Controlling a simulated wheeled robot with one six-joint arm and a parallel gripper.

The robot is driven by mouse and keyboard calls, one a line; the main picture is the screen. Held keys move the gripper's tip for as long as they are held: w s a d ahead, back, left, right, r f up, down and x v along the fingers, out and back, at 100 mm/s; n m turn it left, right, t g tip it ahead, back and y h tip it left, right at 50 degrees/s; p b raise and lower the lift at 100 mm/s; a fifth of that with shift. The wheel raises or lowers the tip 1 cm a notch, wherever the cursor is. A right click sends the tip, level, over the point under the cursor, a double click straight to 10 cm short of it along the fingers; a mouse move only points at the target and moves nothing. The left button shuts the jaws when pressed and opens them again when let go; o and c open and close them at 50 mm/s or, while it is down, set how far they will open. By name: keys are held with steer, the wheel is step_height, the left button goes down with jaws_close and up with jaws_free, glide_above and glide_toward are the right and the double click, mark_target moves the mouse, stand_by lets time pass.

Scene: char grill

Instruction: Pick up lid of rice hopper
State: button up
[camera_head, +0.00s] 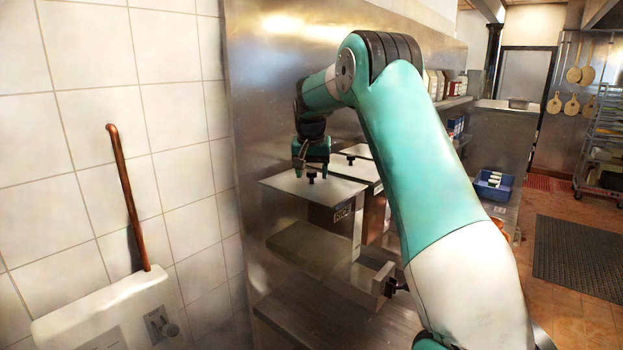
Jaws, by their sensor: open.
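The rice hopper (344,216) stands against the steel wall, with a dark label on its front that seems to read rice. Its flat grey lid (340,191) lies on top, with a small dark knob (312,180) in the middle. My gripper (311,172) points down right above this knob, open, with its fingers close to the knob. I cannot tell whether they touch it or are around it. A second lid (345,163) with a similar knob lies just behind. My arm hides part of the hoppers' right side.
A steel counter (290,312) lies below the hoppers. A tiled wall (110,200) with a copper pipe (128,195) is at left. A blue crate (493,186) stands on a surface at right. Floor with a dark mat (580,260) is open at far right.

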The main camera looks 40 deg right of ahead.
steer(key=shift+w+d+f, duration=0.1)
steer(key=shift+f, duration=0.5)
steer(key=c, duration=1)
steer(key=shift+c, duration=0.2)
